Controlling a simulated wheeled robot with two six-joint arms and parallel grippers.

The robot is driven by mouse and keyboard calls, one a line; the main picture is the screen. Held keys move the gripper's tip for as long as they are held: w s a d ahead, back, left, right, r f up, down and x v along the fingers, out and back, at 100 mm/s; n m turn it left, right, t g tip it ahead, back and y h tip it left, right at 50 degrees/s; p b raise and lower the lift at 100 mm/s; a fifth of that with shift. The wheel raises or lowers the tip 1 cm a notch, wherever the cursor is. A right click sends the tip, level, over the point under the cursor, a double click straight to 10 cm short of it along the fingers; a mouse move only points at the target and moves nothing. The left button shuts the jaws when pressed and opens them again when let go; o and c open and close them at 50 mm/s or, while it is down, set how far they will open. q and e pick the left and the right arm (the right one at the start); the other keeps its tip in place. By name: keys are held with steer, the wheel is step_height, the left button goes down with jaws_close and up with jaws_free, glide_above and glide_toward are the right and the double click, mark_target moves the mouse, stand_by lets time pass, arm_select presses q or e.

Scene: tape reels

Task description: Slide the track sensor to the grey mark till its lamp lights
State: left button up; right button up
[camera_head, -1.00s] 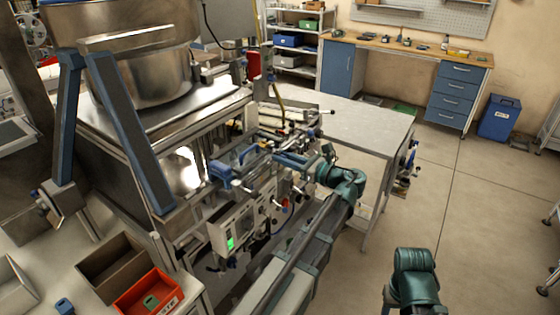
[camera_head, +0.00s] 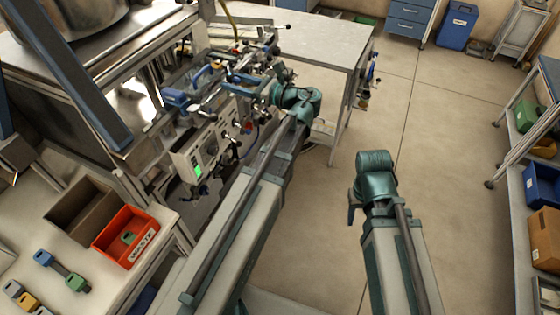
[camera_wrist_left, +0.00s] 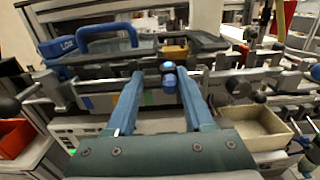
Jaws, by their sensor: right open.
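A small blue block with a rounded end (camera_wrist_left: 168,78), which looks like the track sensor, sits at a rail (camera_wrist_left: 225,73) in the left wrist view. My left gripper (camera_wrist_left: 160,74) is open, with one blue finger on each side of the block; I cannot tell whether either finger touches it. In the head view my left gripper (camera_head: 243,78) is at the machine's front, where the sensor is too small to make out. I cannot pick out the grey mark or a sensor lamp. My right gripper (camera_head: 353,207) is open, mostly hidden below its wrist, over bare floor.
A blue-handled cover marked LO2 (camera_wrist_left: 85,43) lies behind the rail. A beige tray (camera_wrist_left: 250,127) is right of my fingers. A panel with a green display (camera_head: 198,170) is below. An orange waste bin (camera_head: 125,236) stands lower left.

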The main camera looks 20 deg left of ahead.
arm_select(q)
steer(key=s+d, duration=0.2)
steer(key=d, duration=1.2)
steer(key=s+a+f+n+g+h, duration=0.1)
steer(key=s+a+f+n+h, duration=0.15)
steer(key=f, duration=0.35)
steer(key=s+a+f+n+h, duration=0.1)
steer(key=f+n+h, duration=0.3)
steer(key=f, duration=0.2)
steer(key=s+d+f+n+h+p, duration=0.1)
steer(key=s+d+f+n+h, duration=0.4)
steer(key=d+f+n+h, duration=0.2)
steer(key=shift+d+f+n+h, duration=0.4)
steer(key=shift+n+h, duration=0.35)
steer(key=shift+n, duration=0.1)
